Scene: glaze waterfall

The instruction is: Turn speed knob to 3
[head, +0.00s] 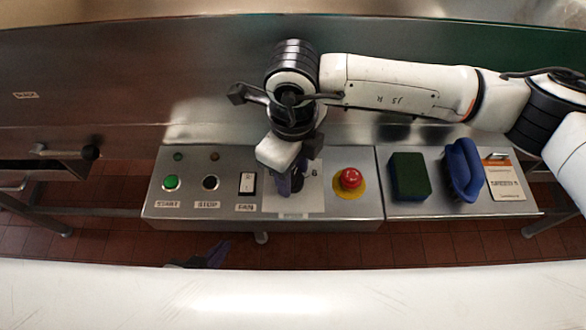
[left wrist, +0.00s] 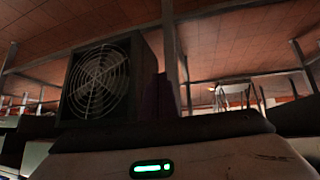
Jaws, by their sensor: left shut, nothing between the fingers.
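The speed knob is hidden in the head view behind my right gripper (head: 290,183). That gripper points down onto the pale square plate (head: 318,199) on the control panel (head: 330,208). One printed mark, which looks like a 6 or 8, shows at the plate's upper right; the pointer and the 3 are hidden. I cannot tell whether the right fingers are open or closed around the knob. My left gripper (head: 207,257) shows only as dark fingertips below the panel, above the white edge, well away from the knob. It is shut and empty.
Left of the plate are a green START button (head: 171,183), a black STOP button (head: 210,183) and a FAN switch (head: 247,183). A red emergency button (head: 350,179) is close on the right. Farther right are a green sponge block (head: 409,175), blue-handled tool (head: 463,170) and card (head: 504,180).

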